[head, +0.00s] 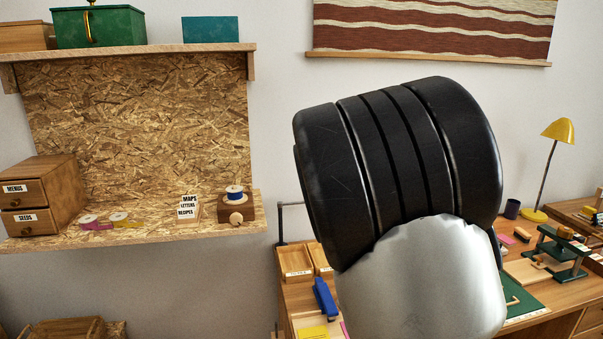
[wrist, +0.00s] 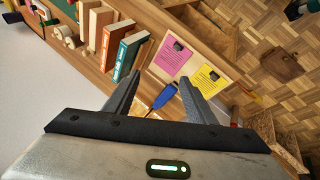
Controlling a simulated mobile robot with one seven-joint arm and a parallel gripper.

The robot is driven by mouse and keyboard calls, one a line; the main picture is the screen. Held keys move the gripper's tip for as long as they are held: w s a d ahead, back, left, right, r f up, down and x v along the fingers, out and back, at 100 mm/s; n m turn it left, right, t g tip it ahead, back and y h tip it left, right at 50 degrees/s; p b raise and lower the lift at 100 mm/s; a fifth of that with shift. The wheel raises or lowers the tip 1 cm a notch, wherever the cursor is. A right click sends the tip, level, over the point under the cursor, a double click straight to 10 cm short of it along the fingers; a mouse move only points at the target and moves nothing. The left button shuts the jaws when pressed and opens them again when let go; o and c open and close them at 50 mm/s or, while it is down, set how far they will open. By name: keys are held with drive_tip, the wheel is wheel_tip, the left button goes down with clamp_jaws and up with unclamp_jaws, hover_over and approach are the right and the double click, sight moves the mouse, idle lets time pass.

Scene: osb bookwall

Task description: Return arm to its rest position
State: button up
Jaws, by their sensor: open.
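My gripper (wrist: 157,80) shows in the wrist view with its two dark fingers spread apart. Nothing is held between them. A blue tool-like object (wrist: 161,96) shows between the fingers, beyond them; it looks apart from both, though its distance is hard to judge. In the head view my own arm fills the centre right, with a black ribbed part above a pale grey part. The gripper itself does not show in the head view, and the arm hides part of the desk and wall.
The wrist view shows upright books (wrist: 125,55), a pink note (wrist: 174,56) and a yellow note (wrist: 207,80). The head view shows a wall shelf (head: 150,235) at left, a blue stapler (head: 325,298), wooden trays (head: 296,262), and a yellow lamp (head: 558,131) on the desk at right.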

drive_tip(key=s+a+r+m+y+p, duration=0.2)
drive_tip(key=s+r+m+p, duration=0.4)
drive_tip(key=s+r, duration=1.9)
drive_tip(key=shift+r+m+y, duration=0.3)
drive_tip(key=shift+r+m, duration=0.15)
drive_tip(key=shift+m, duration=0.05)
